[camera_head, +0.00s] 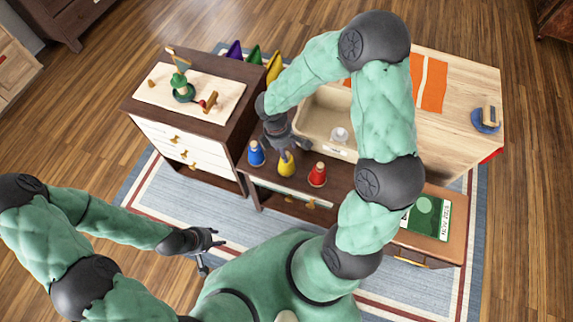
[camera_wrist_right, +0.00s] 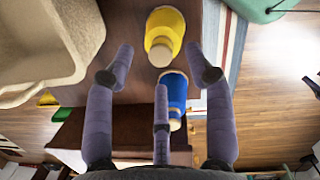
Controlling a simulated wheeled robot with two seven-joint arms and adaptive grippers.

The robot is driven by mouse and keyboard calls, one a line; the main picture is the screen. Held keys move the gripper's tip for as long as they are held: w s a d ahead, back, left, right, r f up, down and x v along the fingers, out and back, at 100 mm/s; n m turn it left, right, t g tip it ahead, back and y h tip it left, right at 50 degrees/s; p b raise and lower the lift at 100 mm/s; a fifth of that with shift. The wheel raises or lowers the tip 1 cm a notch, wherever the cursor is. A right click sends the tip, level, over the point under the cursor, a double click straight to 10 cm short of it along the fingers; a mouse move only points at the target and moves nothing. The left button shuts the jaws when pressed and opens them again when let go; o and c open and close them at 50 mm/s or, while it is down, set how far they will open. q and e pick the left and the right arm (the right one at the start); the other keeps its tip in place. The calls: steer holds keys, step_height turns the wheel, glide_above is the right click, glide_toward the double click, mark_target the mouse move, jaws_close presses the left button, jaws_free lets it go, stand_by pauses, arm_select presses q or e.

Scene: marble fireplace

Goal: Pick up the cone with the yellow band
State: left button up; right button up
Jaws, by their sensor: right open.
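The yellow-banded cone (camera_head: 286,170) stands on the dark low table, between the blue cone (camera_head: 256,154) and the red cone (camera_head: 317,175). In the right wrist view the yellow-banded cone (camera_wrist_right: 165,32), with its pale wooden tip, lies just beyond the fingertips. The blue cone (camera_wrist_right: 174,92) is partly behind the lower finger there. My right gripper (camera_head: 284,150) is open and empty, its three fingers spread close above the yellow-banded cone; the fingers cover part of that cone in the head view. My left gripper (camera_head: 210,250) is open and empty, low and away from the cones.
A beige bin (camera_head: 318,112) sits behind the cones; its wall (camera_wrist_right: 50,45) is close to the fingers in the wrist view. A white-fronted drawer cabinet (camera_head: 190,148) stands left, a green book (camera_head: 428,215) right.

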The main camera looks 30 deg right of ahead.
mark_target(287, 154)
steer(key=f, duration=0.1)
steer(key=f+b, duration=0.2)
steer(key=f, duration=0.1)
steer(key=shift+s+d, duration=0.15)
steer(key=shift+d, duration=0.1)
steer(key=shift+r, duration=0.1)
jaws_close()
